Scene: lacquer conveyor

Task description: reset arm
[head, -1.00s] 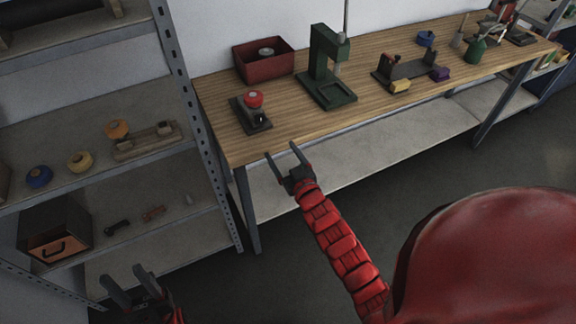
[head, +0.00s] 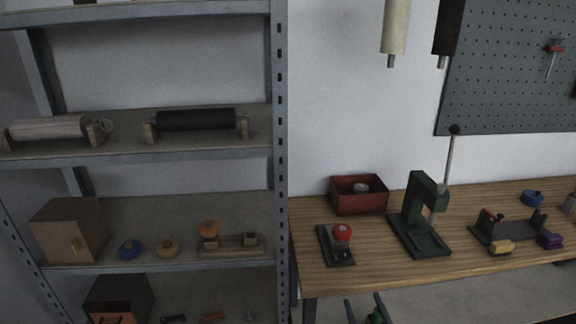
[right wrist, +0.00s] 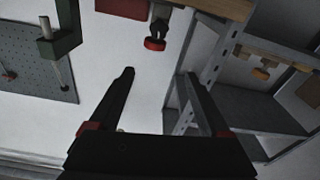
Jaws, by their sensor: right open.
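My right gripper (head: 363,300) shows only by its two fingertips at the bottom edge of the head view, in front of the workbench (head: 345,285). In the right wrist view, where the scene looks upside down, the same gripper (right wrist: 160,80) is open, its two dark fingers wide apart. I see nothing held between them. A small green patch shows by the fingertips in the head view; I cannot tell what it is. My left gripper is out of view.
The bench holds a red-knobbed fixture (head: 341,235), a red bin (head: 359,194), a green press (head: 422,220) and a dark fixture (head: 507,226). A metal shelf unit (head: 281,150) stands at left with rollers (head: 196,120) and a cardboard-coloured box (head: 68,231). A pegboard (head: 510,80) hangs at right.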

